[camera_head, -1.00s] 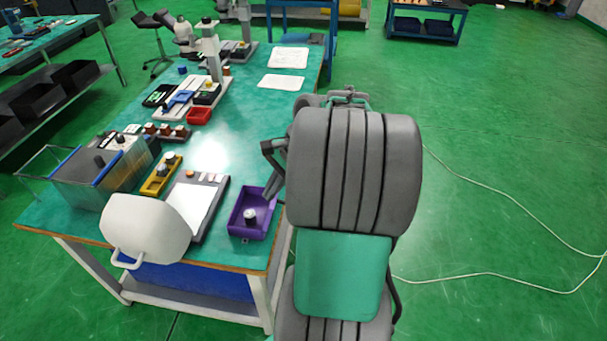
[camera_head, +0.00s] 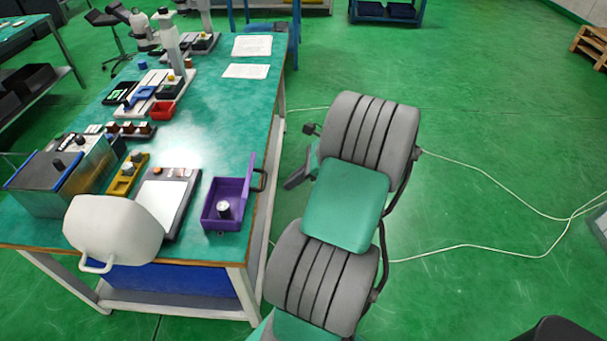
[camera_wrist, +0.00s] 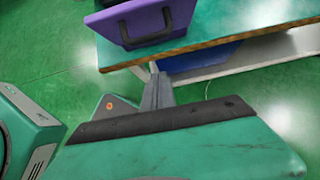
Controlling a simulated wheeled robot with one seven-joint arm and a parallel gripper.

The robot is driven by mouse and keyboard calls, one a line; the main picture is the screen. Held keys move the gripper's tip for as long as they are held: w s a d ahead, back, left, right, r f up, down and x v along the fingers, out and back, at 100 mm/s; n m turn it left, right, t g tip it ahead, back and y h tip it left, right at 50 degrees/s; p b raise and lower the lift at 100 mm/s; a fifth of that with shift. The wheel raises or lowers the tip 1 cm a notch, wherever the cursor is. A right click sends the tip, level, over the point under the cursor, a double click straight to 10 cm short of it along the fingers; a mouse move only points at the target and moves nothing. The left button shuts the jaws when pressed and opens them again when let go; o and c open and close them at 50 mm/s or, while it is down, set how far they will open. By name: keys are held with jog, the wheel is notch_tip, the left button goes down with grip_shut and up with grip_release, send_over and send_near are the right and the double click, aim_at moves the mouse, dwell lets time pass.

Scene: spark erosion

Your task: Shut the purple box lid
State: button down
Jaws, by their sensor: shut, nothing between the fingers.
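The purple box (camera_head: 209,218) stands near the table's front right corner, with a small round light-topped item (camera_head: 224,209) inside. Its purple lid (camera_head: 249,176) is open, standing roughly upright along the box's right side. A dark handle (camera_head: 262,181) sticks out from the lid's outer face. In the wrist view the lid's outer face (camera_wrist: 180,14) and handle show at the top, beyond my fingers. My gripper (camera_wrist: 157,92) is shut and empty, apart from the lid. In the head view my gripper (camera_head: 298,178) is to the right of the box, off the table's edge, partly hidden by my arm.
A grey panel (camera_head: 160,203) and a yellow holder (camera_head: 127,174) lie left of the box. A white rounded cover with a handle (camera_head: 113,228) is at the front left. The table's right edge (camera_head: 264,172) lies between box and gripper. Open green floor and a pale cable (camera_head: 478,172) are at right.

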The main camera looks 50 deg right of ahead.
jog(key=shift+w+a+r+p, duration=0.15)
jog(key=shift+w+a+r, duration=0.1)
jog(key=shift+w+a, duration=0.5)
jog(key=shift+w+a+r+p, duration=0.15)
jog(key=shift+w+a+r, duration=0.1)
jog(key=shift+w+a, duration=0.5)
jog(key=shift+w+d, duration=0.1)
jog(key=shift+w, duration=0.05)
jog(key=shift+d+r, duration=0.1)
jog(key=shift+r, duration=0.1)
